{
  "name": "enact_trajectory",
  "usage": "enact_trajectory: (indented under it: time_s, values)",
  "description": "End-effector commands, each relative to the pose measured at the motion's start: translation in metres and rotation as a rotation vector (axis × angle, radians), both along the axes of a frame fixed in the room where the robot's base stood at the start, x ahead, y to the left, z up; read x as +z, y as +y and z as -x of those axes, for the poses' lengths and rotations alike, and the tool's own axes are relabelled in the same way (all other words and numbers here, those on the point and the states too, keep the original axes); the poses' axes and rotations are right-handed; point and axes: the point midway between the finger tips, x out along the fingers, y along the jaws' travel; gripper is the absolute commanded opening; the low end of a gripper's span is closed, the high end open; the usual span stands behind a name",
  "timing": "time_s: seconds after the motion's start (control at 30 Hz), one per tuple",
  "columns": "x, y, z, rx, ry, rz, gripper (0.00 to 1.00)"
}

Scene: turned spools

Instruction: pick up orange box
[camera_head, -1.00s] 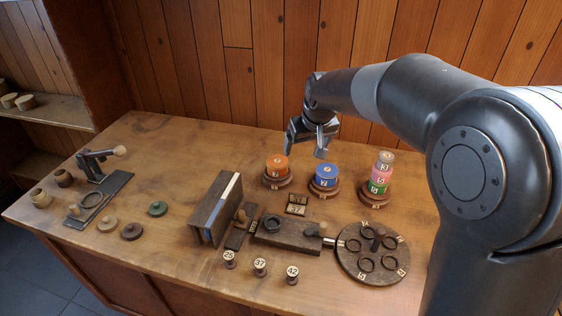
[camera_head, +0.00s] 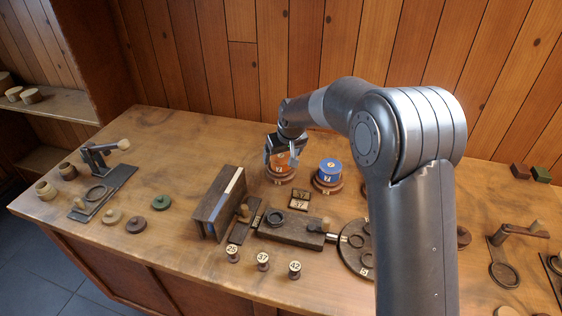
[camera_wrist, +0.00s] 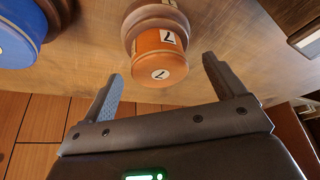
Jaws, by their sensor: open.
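The orange box (camera_head: 281,162) is a round orange container with a white label reading 7, on a brown round base (camera_head: 280,178) on the table. It also shows in the wrist view (camera_wrist: 158,58), upside down, with the base behind it. My gripper (camera_head: 282,156) is at the orange box in the head view and partly hides it. In the wrist view my gripper (camera_wrist: 163,75) is open, with one finger on each side of the orange box. I see gaps between the fingers and the box, and nothing is held.
A blue round box (camera_head: 330,169) on a similar base stands just right of the orange one. A slatted wooden block (camera_head: 218,205), a wooden fixture (camera_head: 291,229) and small numbered pegs (camera_head: 262,260) stand nearer the front. The wooden wall (camera_head: 215,75) is behind the table.

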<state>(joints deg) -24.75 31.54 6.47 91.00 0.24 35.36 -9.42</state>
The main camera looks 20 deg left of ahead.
Motion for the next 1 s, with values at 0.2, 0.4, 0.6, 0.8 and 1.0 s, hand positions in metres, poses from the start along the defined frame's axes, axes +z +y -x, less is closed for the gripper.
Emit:
enact_trajectory:
  time_s: [0.2,0.4,0.6,0.8,1.0]
  values:
    - [-0.028,0.007,-0.012,0.0,0.002,0.001,0.88]
    - [-0.034,0.009,-0.014,0.0,0.001,0.001,0.88]
    - [-0.033,0.009,-0.014,0.0,0.0,0.0,0.82]
    - [-0.033,0.009,-0.014,0.0,0.0,0.0,0.66]
    - [-0.033,0.009,-0.014,0.0,0.0,0.0,0.49]
